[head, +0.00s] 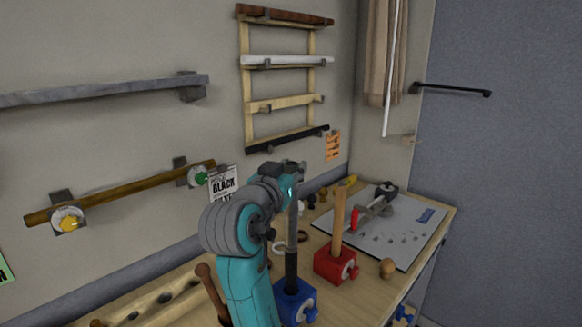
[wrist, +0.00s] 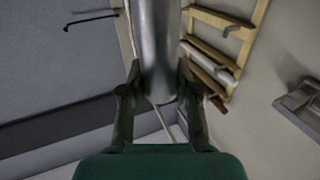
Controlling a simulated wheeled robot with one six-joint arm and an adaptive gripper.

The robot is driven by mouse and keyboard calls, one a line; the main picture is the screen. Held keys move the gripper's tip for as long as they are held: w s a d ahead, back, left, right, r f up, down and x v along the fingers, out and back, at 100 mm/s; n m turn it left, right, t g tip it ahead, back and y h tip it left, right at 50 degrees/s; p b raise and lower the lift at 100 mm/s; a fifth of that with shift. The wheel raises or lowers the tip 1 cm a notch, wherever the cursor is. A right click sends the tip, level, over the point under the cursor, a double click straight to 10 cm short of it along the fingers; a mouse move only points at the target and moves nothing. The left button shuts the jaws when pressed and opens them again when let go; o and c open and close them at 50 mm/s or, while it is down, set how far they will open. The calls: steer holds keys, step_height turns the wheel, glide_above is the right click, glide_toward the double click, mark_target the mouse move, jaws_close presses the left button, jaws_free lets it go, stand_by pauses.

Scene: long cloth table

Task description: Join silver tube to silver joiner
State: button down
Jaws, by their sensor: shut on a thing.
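My gripper (head: 290,178) is shut on the silver tube (head: 293,215), which hangs nearly upright below it over the table. In the wrist view, the silver tube (wrist: 158,45) runs between the two fingers of my gripper (wrist: 157,85). The tube's lower end lines up with a dark upright piece (head: 291,266) held in a blue clamp block (head: 296,302). I cannot tell whether they touch or are joined. I cannot make out a separate silver joiner; the meeting place is small and dim.
A red clamp block (head: 335,264) holding an upright wooden rod (head: 339,215) stands close on the right. Behind it lies a grey board (head: 405,232) with small parts. A wall rack (head: 245,85) holds several bars. A card (head: 223,184) reading BLACK hangs on the wall.

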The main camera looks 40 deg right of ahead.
steer(key=shift+f, duration=0.5)
steer(key=c, duration=0.8)
jaws_free()
steer(key=shift+o, duration=0.2)
step_height(320, 180, up, 10)
